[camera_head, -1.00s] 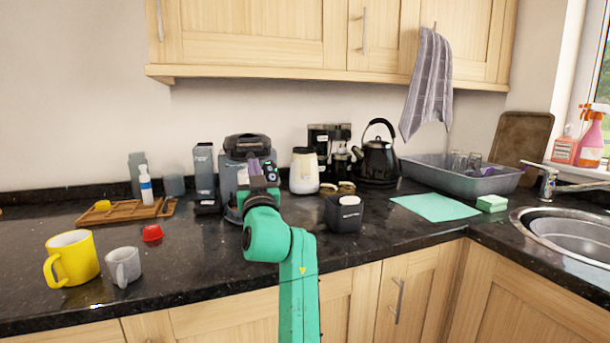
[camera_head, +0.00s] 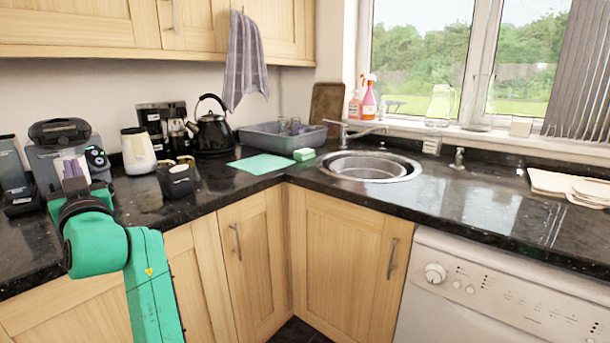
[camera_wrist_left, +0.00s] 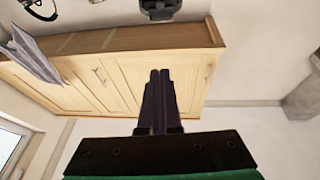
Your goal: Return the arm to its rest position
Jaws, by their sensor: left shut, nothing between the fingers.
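My left arm is green and comes in at the lower left of the head view. My left gripper (camera_head: 74,168) points up and away over the left counter, in front of the grey coffee machine. In the left wrist view its two dark fingers (camera_wrist_left: 157,100) lie side by side, shut with nothing between them. Behind them in that view are the wall cabinets (camera_wrist_left: 120,75), seen tilted. My right gripper is in neither view.
The black counter (camera_head: 240,190) turns a corner towards the sink (camera_head: 370,166). A coffee machine (camera_head: 70,132), white grinder (camera_head: 137,150), dark container (camera_head: 178,180), kettle (camera_head: 211,132) and grey dish tub (camera_head: 283,138) stand along the back. A green mat (camera_head: 262,164) lies near the corner.

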